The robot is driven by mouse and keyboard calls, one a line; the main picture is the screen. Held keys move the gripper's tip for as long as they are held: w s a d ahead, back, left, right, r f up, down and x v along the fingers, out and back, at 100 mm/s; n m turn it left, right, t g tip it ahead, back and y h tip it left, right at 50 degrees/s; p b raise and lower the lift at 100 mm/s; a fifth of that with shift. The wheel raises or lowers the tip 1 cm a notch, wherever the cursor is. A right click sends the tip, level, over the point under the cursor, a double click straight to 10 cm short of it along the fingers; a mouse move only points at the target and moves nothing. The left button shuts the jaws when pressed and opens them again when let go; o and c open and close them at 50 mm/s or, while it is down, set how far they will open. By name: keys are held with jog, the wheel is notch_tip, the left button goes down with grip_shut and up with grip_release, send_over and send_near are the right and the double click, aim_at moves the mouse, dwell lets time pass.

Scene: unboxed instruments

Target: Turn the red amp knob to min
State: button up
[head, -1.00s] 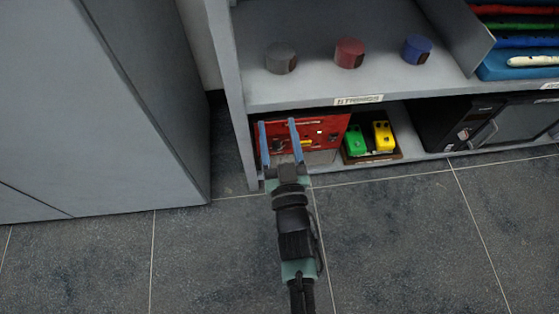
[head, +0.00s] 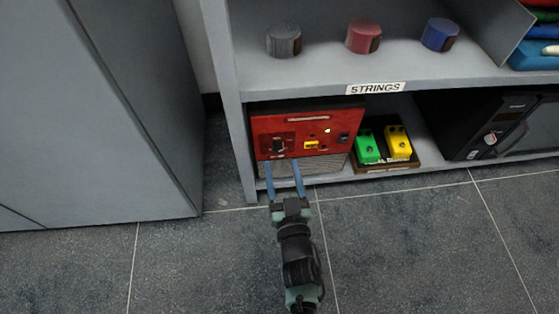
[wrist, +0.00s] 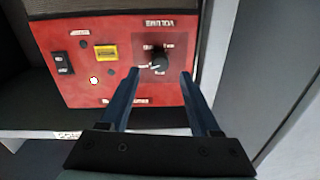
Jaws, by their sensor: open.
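The red amp (head: 330,127) stands on the lower shelf under the STRINGS label, its red panel facing out. Its dark knob (head: 278,145) is at the left of the panel in the head view. In the wrist view the same knob (wrist: 158,66) has a light pointer mark toward its left side; the small lettering around it is unreadable. My gripper (head: 283,164) is open and empty, its two blue fingers pointing at the panel. In the wrist view the fingertips (wrist: 160,75) lie to either side of the knob; I cannot tell their depth, and no contact shows.
The panel also has a yellow socket (wrist: 106,52) and a black switch (wrist: 62,64). Green (head: 367,148) and yellow (head: 398,142) pedals stand to the right. The upper shelf (head: 320,72) overhangs the amp. A grey cabinet (head: 110,110) is at left; the floor in front is clear.

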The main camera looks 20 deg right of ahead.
aim_at(278, 151)
jog(key=shift+b+x, duration=0.7)
jog(key=shift+x, duration=1.45)
jog(key=shift+a, duration=0.1)
jog(key=shift+c, duration=0.2)
grip_shut()
